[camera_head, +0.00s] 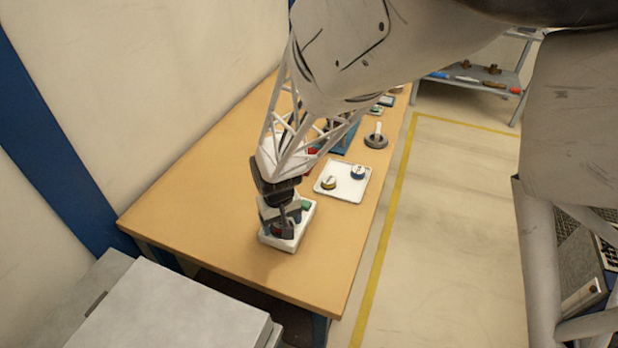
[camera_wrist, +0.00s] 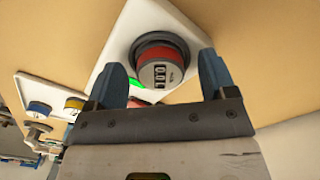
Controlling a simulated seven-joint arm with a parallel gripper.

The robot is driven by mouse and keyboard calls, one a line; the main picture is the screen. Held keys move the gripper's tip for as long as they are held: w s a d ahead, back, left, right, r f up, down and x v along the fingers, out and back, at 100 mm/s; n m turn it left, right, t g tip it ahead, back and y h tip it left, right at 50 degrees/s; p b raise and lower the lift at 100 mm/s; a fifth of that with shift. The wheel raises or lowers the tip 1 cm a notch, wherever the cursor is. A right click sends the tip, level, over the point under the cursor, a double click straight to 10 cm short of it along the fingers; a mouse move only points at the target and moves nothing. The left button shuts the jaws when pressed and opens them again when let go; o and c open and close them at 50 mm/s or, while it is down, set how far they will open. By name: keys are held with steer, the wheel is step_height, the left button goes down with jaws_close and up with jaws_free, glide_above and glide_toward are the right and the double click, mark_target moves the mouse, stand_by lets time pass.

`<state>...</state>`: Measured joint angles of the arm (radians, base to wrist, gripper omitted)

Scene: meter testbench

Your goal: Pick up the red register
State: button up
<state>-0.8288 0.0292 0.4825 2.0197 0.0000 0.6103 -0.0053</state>
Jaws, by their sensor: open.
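The red register (camera_wrist: 162,54) is a round piece with a red band, a grey face with number windows and a dark round base. It sits on a white tray (camera_wrist: 116,48) in the wrist view. My gripper (camera_wrist: 162,64) is open, with one blue finger on each side of the register in the picture. I cannot tell whether the fingers touch it. In the head view my gripper (camera_head: 281,222) is low over the white tray (camera_head: 289,246) and hides most of what is there. A green item (camera_head: 305,204) shows on the same tray.
A second white tray (camera_head: 353,190) holds a yellow-banded piece (camera_head: 328,182) and a blue-banded piece (camera_head: 358,172). A grey round part (camera_head: 376,141) stands beyond it. The table's (camera_head: 300,284) front part is bare. Other items farther back are partly hidden by my arm.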

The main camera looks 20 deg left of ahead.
mark_target(282, 224)
steer(key=c, duration=1.1)
steer(key=shift+r, duration=0.1)
steer(key=shift+r, duration=0.45)
step_height(282, 224, up, 3)
steer(key=shift+s+d+f, duration=0.15)
steer(key=shift+f, duration=0.05)
steer(key=s+d, duration=0.3)
steer(key=s+d+r, duration=0.1)
steer(key=s+d, duration=0.6)
steer(key=d, duration=0.1)
steer(key=shift+s+d+r, duration=0.1)
steer(key=shift+s+r, duration=0.05)
steer(key=shift+s, duration=0.25)
